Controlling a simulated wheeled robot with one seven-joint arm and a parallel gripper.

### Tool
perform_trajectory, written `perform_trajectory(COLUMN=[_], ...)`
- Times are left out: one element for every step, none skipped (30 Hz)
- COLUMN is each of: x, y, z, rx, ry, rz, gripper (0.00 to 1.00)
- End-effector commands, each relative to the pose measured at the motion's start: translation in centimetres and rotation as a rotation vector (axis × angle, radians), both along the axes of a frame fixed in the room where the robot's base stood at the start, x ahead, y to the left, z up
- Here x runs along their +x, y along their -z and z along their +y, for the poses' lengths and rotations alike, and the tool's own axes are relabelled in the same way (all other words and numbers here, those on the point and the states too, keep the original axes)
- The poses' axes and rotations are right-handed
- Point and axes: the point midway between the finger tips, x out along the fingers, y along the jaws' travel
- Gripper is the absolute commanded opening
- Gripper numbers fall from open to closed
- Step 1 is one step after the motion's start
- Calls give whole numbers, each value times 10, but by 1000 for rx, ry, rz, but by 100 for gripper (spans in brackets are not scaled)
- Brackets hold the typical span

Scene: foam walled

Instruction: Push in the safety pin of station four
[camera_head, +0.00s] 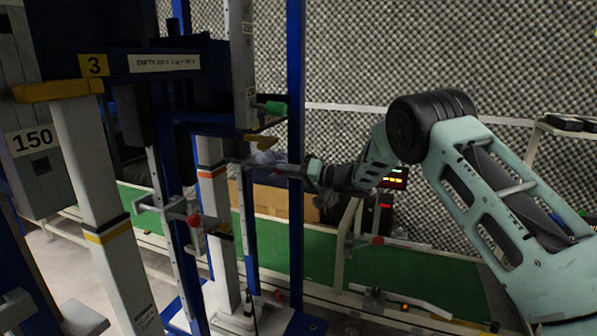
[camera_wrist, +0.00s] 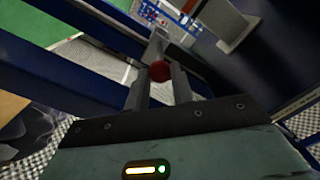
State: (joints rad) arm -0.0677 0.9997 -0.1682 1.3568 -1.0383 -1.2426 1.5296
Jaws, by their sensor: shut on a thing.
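My gripper (camera_head: 262,164) reaches in from the right at the blue frame of a station behind the one signed 3. In the wrist view my gripper (camera_wrist: 162,84) has its two fingers shut on a red knob (camera_wrist: 160,71), the end of the safety pin. A grey metal part (camera_wrist: 157,45) continues beyond the knob. In the head view the held knob is hidden by the fingers and the frame. No number four is readable, so I cannot confirm the station from a label.
A number 3 sign (camera_head: 94,65) and a 150 plate (camera_head: 32,139) are at the left. Blue uprights (camera_head: 296,200) stand close to my gripper. Another red knob (camera_head: 193,220) sits lower left, and a green knob (camera_head: 275,108) above.

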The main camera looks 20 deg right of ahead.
Motion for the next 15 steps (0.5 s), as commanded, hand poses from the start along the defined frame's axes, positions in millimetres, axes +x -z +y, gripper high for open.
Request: perform_trajectory(x=[2, 2, 2, 2, 2, 2, 2, 2, 2, 2, 2, 2, 2, 2, 2], y=[0, 0, 0, 0, 0, 0, 0, 0, 0, 0, 0, 0, 0, 0, 0], z=[2, 2, 2, 2, 2, 2, 2, 2, 2, 2, 2, 2, 2, 2, 2], rx=[0, 1, 1, 1, 1, 1, 2, 2, 2, 2, 2, 2, 2, 2, 1], ry=[1, 2, 2, 2, 2, 2, 3, 3, 3, 3, 3, 3, 3, 3, 2], rz=[0, 0, 0, 0, 0, 0, 0, 0, 0, 0, 0, 0, 0, 0, 0], gripper=[0, 0, 0, 0, 0, 0, 0, 0, 27, 34, 34, 34, 34, 34, 34])
